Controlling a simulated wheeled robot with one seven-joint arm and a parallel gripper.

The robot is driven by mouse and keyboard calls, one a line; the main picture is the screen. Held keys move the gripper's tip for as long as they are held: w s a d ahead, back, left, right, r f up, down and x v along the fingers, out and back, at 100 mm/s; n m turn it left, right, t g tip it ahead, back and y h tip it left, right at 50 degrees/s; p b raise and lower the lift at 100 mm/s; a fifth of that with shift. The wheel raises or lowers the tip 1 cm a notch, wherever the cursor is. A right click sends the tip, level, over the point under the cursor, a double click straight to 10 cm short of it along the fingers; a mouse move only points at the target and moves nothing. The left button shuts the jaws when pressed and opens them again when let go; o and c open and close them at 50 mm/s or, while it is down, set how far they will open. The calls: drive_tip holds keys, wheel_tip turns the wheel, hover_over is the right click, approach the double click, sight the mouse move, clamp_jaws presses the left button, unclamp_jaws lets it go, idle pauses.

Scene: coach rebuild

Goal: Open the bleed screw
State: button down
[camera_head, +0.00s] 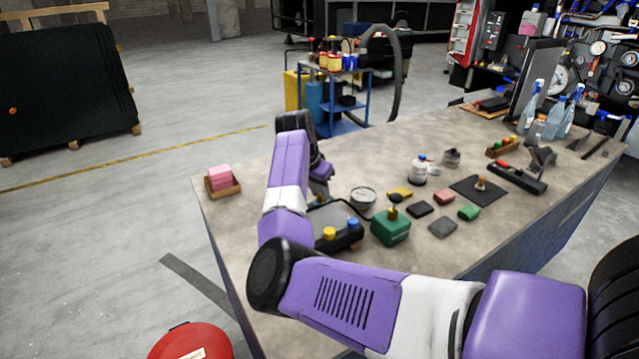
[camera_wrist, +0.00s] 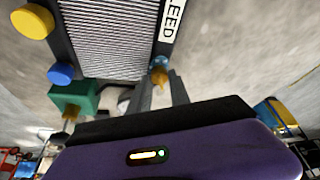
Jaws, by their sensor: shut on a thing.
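The bleed screw (camera_wrist: 160,76) is a small brass-coloured fitting at the edge of a ribbed unit (camera_wrist: 110,42), beside a white label with the letters "LEED" visible. My gripper (camera_wrist: 160,84) has its two grey fingers shut on the screw in the wrist view. The screw's turn angle cannot be told. In the head view the unit (camera_head: 340,222) sits on the bench with a yellow knob (camera_head: 329,233) and a blue knob (camera_head: 353,224) on its near side. There my arm hides the screw and the fingertips.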

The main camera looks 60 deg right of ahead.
drive_tip(key=n+p, duration=0.2)
drive_tip(key=n+t+p, duration=0.1)
drive_tip(key=n+p, duration=0.1)
drive_tip(key=n+t+p, duration=0.1)
drive_tip(key=n+p, duration=0.1)
drive_tip(key=shift+s+d+r+n, duration=0.1)
drive_tip(key=shift+s+r+n, duration=0.15)
drive_tip(key=shift+r+n, duration=0.05)
drive_tip(key=n+t+p, duration=0.1)
drive_tip(key=n, duration=0.1)
drive_tip(key=shift+f+n+y, duration=0.15)
drive_tip(key=shift+n+y, duration=0.15)
drive_tip(key=shift+y, duration=0.1)
drive_tip(key=shift+n+t+y+p, duration=0.4)
drive_tip(key=shift+n+t, duration=0.2)
drive_tip(key=shift+n, duration=0.9)
drive_tip(key=c, duration=1.2)
unclamp_jaws()
drive_tip(key=shift+f, duration=0.1)
drive_tip(key=shift+c, duration=0.2)
drive_tip(key=b+v, duration=0.1)
drive_tip(key=v, duration=0.7)
